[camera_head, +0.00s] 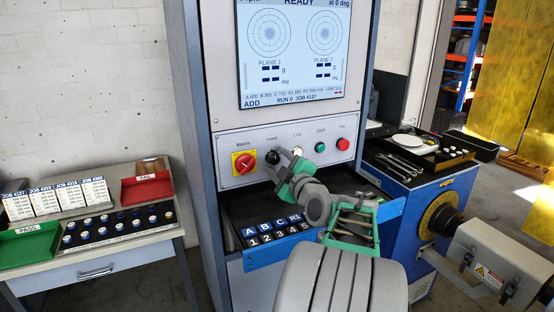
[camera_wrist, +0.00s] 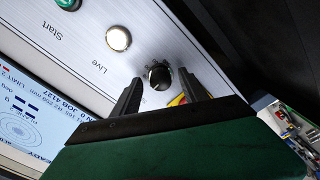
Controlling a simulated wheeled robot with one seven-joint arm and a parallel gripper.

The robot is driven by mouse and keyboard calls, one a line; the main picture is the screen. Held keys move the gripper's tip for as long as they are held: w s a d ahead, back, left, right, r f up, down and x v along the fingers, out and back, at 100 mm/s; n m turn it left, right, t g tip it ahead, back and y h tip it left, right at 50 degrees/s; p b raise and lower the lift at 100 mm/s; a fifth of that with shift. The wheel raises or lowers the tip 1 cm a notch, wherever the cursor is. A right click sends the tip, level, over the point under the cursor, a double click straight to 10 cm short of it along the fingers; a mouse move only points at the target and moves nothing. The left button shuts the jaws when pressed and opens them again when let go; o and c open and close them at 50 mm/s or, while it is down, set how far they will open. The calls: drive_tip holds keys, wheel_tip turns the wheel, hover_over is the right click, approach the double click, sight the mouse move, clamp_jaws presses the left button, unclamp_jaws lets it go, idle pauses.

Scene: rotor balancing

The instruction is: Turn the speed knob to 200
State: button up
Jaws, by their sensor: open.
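The black speed knob (camera_wrist: 160,76) sits on the control panel between and just beyond the two fingertips in the wrist view. In the head view the knob (camera_head: 272,157) shows under the label "Speed", beside the end of my arm. My gripper (camera_wrist: 161,92) is open, with one dark finger on each side of the knob; I cannot tell whether either finger touches it. The head view shows my gripper (camera_head: 285,163) at the panel, partly hidden by its own wrist. The knob's pointer and any scale setting are too small to read.
A red and yellow main switch (camera_head: 244,162) is left of the knob. A lit white Live button (camera_wrist: 118,38), a green Start button (camera_head: 320,147) and a red button (camera_head: 343,144) are to its right in the head view. The screen (camera_head: 292,50) above reads READY. A drawer (camera_head: 262,252) stands open below.

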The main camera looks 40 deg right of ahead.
drive_tip(key=shift+w, duration=0.1)
clamp_jaws()
idle(0.5)
